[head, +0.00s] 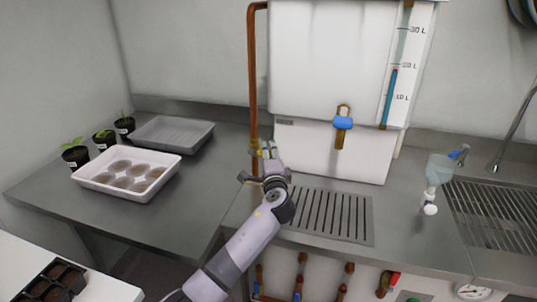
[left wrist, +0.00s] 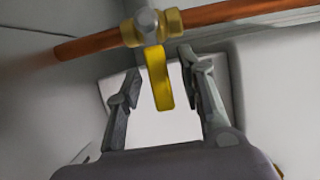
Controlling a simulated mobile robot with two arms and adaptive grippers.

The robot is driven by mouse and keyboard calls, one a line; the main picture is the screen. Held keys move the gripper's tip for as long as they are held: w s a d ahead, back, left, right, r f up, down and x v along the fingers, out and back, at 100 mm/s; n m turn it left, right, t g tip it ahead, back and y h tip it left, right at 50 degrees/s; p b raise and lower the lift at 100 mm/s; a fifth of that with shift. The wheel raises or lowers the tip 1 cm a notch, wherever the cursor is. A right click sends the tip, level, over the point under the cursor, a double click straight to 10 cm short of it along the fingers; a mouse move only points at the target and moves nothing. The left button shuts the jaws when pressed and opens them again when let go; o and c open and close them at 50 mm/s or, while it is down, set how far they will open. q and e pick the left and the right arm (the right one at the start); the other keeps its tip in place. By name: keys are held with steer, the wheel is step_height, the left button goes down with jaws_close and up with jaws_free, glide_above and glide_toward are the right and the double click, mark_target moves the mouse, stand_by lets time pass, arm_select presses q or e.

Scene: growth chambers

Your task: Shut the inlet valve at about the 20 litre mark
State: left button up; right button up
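The inlet valve (left wrist: 148,28) is a brass body on a copper pipe (head: 252,80) at the left side of the white tank (head: 318,60). Its yellow lever (left wrist: 160,80) sticks out from the pipe, between the fingers of my left gripper (left wrist: 160,66) in the left wrist view. The fingers are open, with a gap on both sides of the lever. In the head view my left gripper (head: 258,164) is at the pipe and partly hides the valve. The blue column in the level gauge (head: 389,98) reaches about the 20 L mark. My right gripper is not in view.
A blue-handled tap (head: 343,123) is on the tank front above a drain grate (head: 325,214). A white tray (head: 88,180) of round pots, a grey tray (head: 150,131) and seedlings stand left. A funnel-like vessel (head: 438,170) stands right, near the sink.

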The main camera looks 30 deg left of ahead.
arm_select(q)
steer(key=shift+w+a, duration=0.1)
jaws_close()
stand_by(0.5)
stand_by(0.4)
